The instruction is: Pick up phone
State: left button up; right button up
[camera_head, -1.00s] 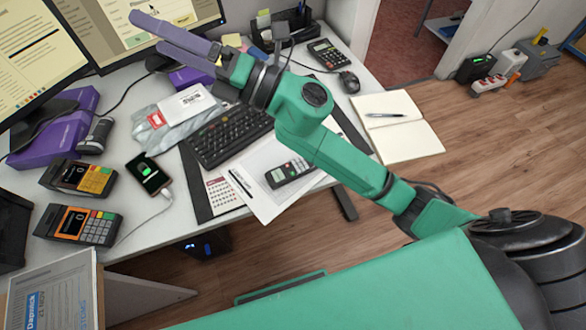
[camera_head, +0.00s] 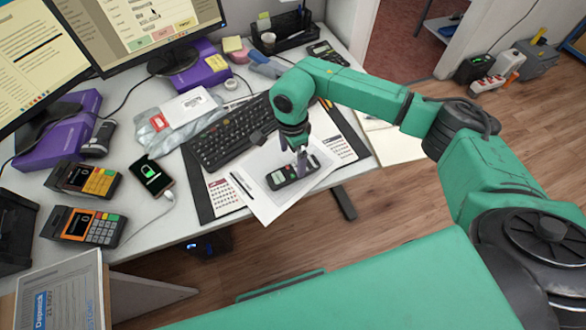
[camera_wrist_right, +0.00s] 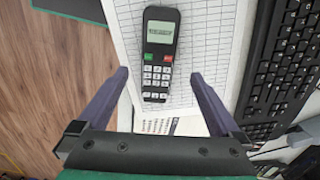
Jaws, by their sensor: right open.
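A dark handset (camera_head: 280,179) with a small screen and number keys lies on white papers on the desk; in the wrist view the handset (camera_wrist_right: 158,60) sits ahead of and between the open fingers. My right gripper (camera_head: 302,163) is above the handset and hides part of its right end in the head view. It is open and empty; its purple fingers (camera_wrist_right: 160,78) show apart in the wrist view. A smartphone (camera_head: 149,176) with a lit screen and white cable lies further left on the desk. My left gripper is not in view.
A black keyboard (camera_head: 232,135) lies just behind the papers (camera_head: 262,200). Two card terminals (camera_head: 84,226) (camera_head: 84,180) stand at the left. The desk's front edge is close to the papers. A notebook (camera_head: 400,146) is partly behind my right arm.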

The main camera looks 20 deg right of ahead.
aim_at(292, 171)
jog(key=f, duration=0.1)
jog(key=f+p, duration=0.1)
jog(key=f, duration=0.2)
jog(key=shift+s+a+f, duration=0.15)
jog(key=shift+s+f, duration=0.1)
jog(key=shift+f, duration=0.4)
grip_shut()
